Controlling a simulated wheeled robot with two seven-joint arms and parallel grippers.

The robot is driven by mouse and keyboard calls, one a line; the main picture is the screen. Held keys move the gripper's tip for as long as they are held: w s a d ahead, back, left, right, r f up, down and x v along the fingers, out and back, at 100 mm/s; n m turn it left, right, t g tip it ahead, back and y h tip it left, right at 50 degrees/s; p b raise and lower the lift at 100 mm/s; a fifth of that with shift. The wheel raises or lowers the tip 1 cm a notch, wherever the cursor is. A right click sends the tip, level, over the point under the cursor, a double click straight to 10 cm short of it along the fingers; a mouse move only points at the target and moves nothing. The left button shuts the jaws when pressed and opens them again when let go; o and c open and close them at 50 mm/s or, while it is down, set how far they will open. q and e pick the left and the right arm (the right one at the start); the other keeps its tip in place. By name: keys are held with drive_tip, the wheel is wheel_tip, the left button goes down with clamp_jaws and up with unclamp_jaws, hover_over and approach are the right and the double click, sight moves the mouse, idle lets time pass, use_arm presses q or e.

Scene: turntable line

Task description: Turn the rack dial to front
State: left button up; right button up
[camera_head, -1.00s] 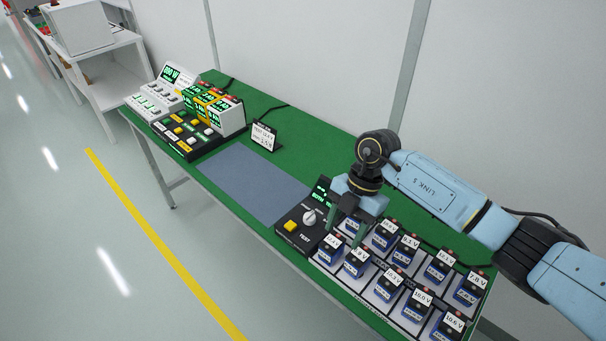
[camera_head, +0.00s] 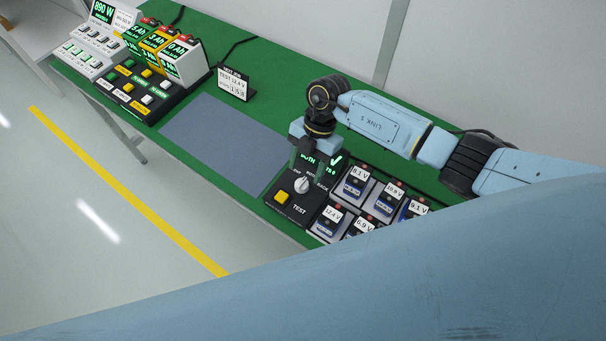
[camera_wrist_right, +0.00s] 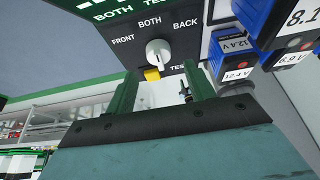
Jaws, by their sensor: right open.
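The rack dial (camera_head: 302,185) is a white knob on a black control box (camera_head: 279,211), and it also shows in the wrist view (camera_wrist_right: 158,52). FRONT, BOTH and BACK are printed around it. Its pointer appears turned to BOTH, and the box's display (camera_head: 322,163) also reads BOTH. My right gripper (camera_head: 317,167) is open above the box, near the dial. In the wrist view its two fingers (camera_wrist_right: 159,80) point toward the knob, which appears between and beyond the fingertips, not clasped. My left gripper is out of view.
A yellow button (camera_head: 282,197) sits beside the dial. Batteries with voltage labels stand in a rack (camera_head: 318,238) to the right. A blue-grey mat (camera_head: 222,145) lies left of the box, clear. A blue link of mine covers the lower right of the head view.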

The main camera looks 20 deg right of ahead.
sight(302, 181)
drive_tip(key=x, duration=0.2)
drive_tip(key=shift+a+f, duration=0.1)
drive_tip(key=shift+f, duration=0.25)
drive_tip(key=shift+s+a+f, duration=0.1)
drive_tip(key=shift+f, duration=0.25)
drive_tip(key=shift+a+f, duration=0.1)
drive_tip(key=shift+f, duration=0.1)
drive_tip(key=c, duration=1)
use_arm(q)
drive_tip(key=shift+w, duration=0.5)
use_arm(e)
drive_tip(key=shift+o, duration=0.2)
